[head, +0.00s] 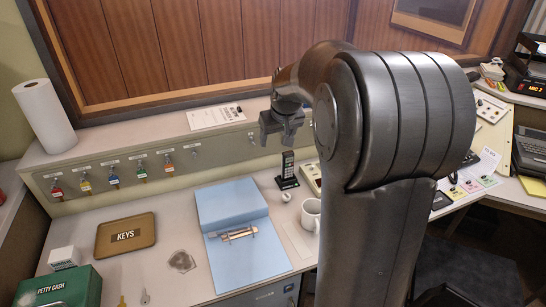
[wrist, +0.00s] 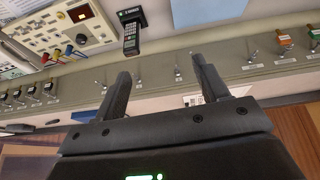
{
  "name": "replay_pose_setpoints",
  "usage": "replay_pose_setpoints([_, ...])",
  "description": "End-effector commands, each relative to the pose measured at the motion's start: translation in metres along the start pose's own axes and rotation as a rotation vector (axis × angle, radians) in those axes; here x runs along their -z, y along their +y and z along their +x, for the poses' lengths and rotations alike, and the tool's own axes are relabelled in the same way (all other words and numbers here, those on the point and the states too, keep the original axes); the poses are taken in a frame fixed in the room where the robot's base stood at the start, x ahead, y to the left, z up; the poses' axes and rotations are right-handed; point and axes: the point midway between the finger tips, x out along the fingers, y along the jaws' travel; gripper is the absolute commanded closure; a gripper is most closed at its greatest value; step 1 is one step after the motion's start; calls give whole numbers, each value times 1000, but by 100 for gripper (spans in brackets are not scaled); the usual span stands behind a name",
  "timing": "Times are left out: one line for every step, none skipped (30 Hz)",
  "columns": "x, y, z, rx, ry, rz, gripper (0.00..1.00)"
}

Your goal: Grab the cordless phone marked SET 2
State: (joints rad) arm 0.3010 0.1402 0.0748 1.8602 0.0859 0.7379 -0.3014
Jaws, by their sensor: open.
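A black cordless phone (head: 288,164) stands upright in a dark cradle on the desk, below the panel ledge. It also shows in the wrist view (wrist: 131,38), at the top, left of centre, with a pale label at its cradle. I cannot read any SET 2 marking. My gripper (head: 281,132) is open and empty, above the phone and apart from it. In the wrist view my two fingers (wrist: 160,70) stand spread, with nothing between them, and the phone lies beyond the left finger.
A beige desk unit (head: 311,178) stands just right of the phone, and a white mug (head: 311,213) in front. A panel with several hanging keys (head: 113,177) runs behind. My arm hides part of the desk at right.

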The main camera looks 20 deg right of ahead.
Motion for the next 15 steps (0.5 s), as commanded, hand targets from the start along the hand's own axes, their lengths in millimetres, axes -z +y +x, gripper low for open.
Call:
replay_pose_setpoints([8,12,18,3,-9,6,33])
replay_pose_setpoints([13,18,28,4,-10,6,33])
replay_pose_setpoints([20,26,40,6,-11,8,33])
replay_pose_setpoints([24,33,51,8,-13,10,33])
replay_pose_setpoints([28,40,61,10,-14,11,33])
replay_pose_setpoints([32,48,73,12,-16,13,33])
replay_pose_setpoints([35,54,83,14,-17,15,33])
replay_pose_setpoints([38,61,92,15,-18,17,33])
replay_pose_setpoints([41,68,103,17,-17,18,33])
replay_pose_setpoints([43,73,111,18,-18,20,33])
replay_pose_setpoints([44,78,118,18,-18,22,33])
replay_pose_setpoints([45,84,126,20,-19,23,33])
replay_pose_setpoints([47,87,131,20,-18,23,33])
replay_pose_setpoints([47,90,136,21,-19,24,33])
replay_pose_setpoints([48,93,141,22,-19,25,33])
